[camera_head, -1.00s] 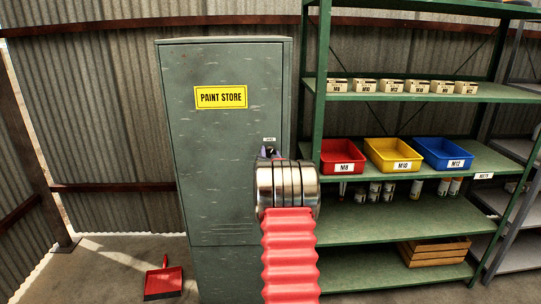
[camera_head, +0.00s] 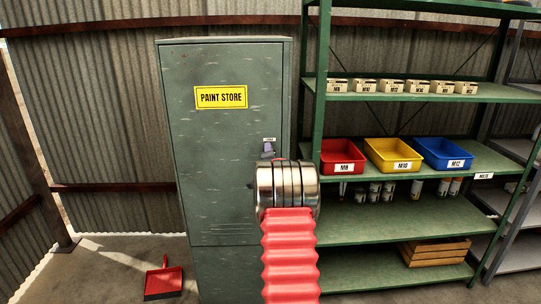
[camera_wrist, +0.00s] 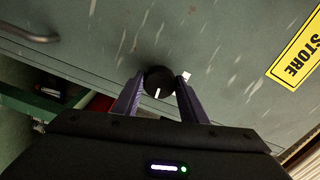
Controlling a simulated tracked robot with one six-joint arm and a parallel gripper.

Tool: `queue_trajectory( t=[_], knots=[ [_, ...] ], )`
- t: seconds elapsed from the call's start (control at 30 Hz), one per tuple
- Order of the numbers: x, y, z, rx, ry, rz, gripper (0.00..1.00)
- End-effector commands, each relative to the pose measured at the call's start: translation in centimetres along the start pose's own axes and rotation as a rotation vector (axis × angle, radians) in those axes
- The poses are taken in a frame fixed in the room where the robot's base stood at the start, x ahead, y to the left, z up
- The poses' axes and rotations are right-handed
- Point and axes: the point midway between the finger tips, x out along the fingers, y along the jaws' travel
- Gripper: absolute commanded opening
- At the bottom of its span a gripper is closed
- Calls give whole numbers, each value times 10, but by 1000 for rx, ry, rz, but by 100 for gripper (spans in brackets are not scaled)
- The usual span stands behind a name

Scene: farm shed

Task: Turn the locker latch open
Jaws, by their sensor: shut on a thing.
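The grey-green locker (camera_head: 215,150) stands upright with its door flush in the frame. Its latch is a round black knob (camera_wrist: 159,79) with a white mark, which points toward my gripper's body in the wrist view. My gripper (camera_wrist: 160,88) has its two purple fingers on opposite sides of the knob, shut on it. In the head view my gripper (camera_head: 268,149) is at the door's right side, below a small white label (camera_head: 269,139). My wrist and fingers hide the knob there.
A yellow PAINT STORE sign (camera_head: 221,97) is on the door. A grey bar handle (camera_wrist: 30,34) shows in the wrist view. A green shelf (camera_head: 400,155) with red, yellow and blue bins stands close on the right. A red dustpan (camera_head: 163,279) lies on the floor at left.

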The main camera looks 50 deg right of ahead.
Motion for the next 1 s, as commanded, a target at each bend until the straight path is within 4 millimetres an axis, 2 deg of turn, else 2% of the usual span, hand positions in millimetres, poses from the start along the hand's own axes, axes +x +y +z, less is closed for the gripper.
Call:
queue_trajectory(
  t=[0.3,0.73,0.77,1.0],
  knots=[
    [0,3,0,118,0,6,16],
    [0,4,0,131,1,8,16],
    [0,4,0,131,1,8,39],
    [0,3,0,130,1,5,56]
  ],
)
